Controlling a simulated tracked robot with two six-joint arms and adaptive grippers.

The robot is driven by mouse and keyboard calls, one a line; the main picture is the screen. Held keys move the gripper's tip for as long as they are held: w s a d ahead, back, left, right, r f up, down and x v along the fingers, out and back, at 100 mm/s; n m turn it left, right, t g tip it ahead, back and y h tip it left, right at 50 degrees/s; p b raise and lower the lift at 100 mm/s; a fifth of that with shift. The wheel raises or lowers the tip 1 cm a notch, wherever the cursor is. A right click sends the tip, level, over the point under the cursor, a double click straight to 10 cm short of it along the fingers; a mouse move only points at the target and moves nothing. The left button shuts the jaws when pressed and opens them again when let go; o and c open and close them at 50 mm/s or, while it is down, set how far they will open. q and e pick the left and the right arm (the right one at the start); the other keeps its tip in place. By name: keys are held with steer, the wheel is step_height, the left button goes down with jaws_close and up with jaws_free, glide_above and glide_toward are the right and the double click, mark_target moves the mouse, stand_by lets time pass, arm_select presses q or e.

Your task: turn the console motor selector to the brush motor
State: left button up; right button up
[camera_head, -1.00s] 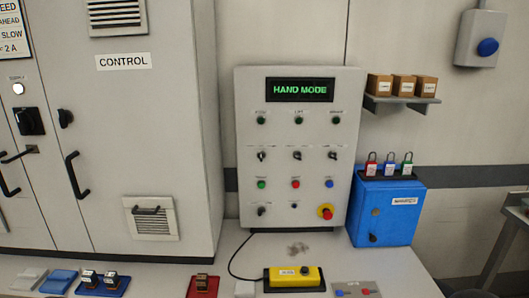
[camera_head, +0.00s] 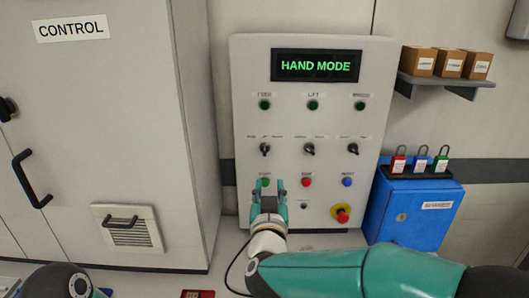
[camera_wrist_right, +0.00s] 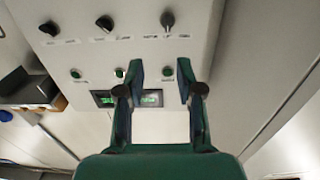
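The console (camera_head: 240,110) stands ahead, its display (camera_head: 315,66) reading HAND MODE. A row of three dark selector knobs, left (camera_head: 265,149), middle (camera_head: 309,148) and right (camera_head: 354,148), crosses its middle. Their labels are too small to read, so I cannot tell which is the motor selector. My right gripper (camera_head: 268,190) is open and empty before the lower left of the panel, its tips just under the green button (camera_head: 264,182). It hides the lower-left knob. In the right wrist view the panel is upside down; the open fingers (camera_wrist_right: 161,66) point toward a knob (camera_wrist_right: 167,20), apart from it.
A red emergency stop (camera_head: 342,213), a red button (camera_head: 306,182) and a blue button (camera_head: 347,182) sit on the panel. A blue box with padlocks (camera_head: 410,215) stands right, under a shelf of cartons (camera_head: 450,85). A grey cabinet (camera_head: 120,120) stands left.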

steer(key=a, duration=0.1)
steer(key=p, duration=0.5)
glide_toward(265, 151)
steer(key=w, duration=0.8)
steer(key=shift+w, duration=0.4)
